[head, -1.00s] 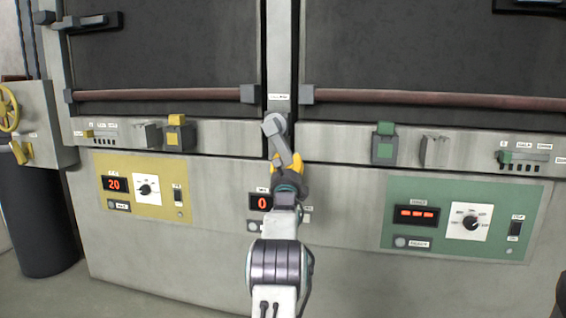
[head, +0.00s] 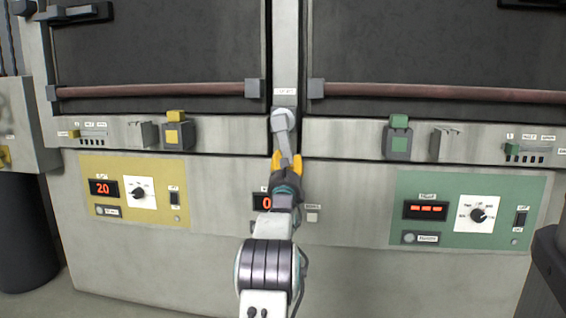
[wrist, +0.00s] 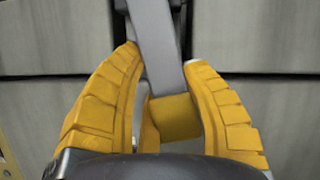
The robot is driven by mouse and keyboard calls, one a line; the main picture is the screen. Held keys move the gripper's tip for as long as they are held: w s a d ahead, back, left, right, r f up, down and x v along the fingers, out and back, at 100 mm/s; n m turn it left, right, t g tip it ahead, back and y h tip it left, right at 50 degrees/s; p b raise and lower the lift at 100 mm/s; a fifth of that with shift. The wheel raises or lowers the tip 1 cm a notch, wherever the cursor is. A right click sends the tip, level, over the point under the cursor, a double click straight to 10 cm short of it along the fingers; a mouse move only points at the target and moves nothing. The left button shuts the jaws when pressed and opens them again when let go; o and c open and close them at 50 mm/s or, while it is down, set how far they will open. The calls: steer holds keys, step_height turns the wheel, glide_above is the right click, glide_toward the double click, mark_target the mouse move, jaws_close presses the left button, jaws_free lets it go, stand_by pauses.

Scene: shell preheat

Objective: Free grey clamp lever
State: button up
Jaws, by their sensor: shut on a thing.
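The grey clamp lever (head: 284,137) hangs from a round pivot on the post between the two oven doors, pointing almost straight down. My gripper (head: 286,163) is at its lower end with its yellow fingers around it. In the wrist view the lever (wrist: 156,45) comes down between the two yellow fingers of my gripper (wrist: 168,95), and its lower end is hidden by a yellow pad. The gripper is shut on the lever.
A yellow panel (head: 135,188) reading 20 is at left and a green panel (head: 468,207) at right. A yellow latch (head: 175,133) and a green latch (head: 398,138) sit on the ledge. Red-brown door bars (head: 160,91) run above.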

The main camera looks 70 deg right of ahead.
steer(key=o, duration=1.3)
steer(key=shift+s+a+f, duration=0.1)
steer(key=v, duration=1.1)
steer(key=shift+a, duration=0.3)
steer(key=shift+s+f, duration=0.1)
